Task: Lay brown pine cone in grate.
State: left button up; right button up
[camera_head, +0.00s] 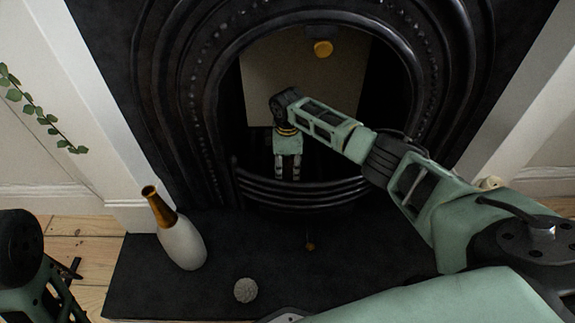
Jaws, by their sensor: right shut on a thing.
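My right gripper (288,178) points down into the black fireplace, with its fingertips just behind the curved bars of the grate (300,197). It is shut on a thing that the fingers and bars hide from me. I take it to be the brown pine cone, as I see no brown pine cone elsewhere. I cannot see whether it touches the grate floor. Only part of my left arm shows at the lower left edge; its gripper does not show.
A white vase with a brown-gold neck (181,243) stands on the dark hearth (215,285). A grey textured ball (245,290) lies near the front edge. A small brownish knob-like thing (310,246) is on the hearth below the grate. The hearth between them is clear.

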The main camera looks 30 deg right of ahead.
jog(key=shift+f+b, duration=0.3)
jog(key=shift+f, duration=0.3)
jog(key=o, duration=1)
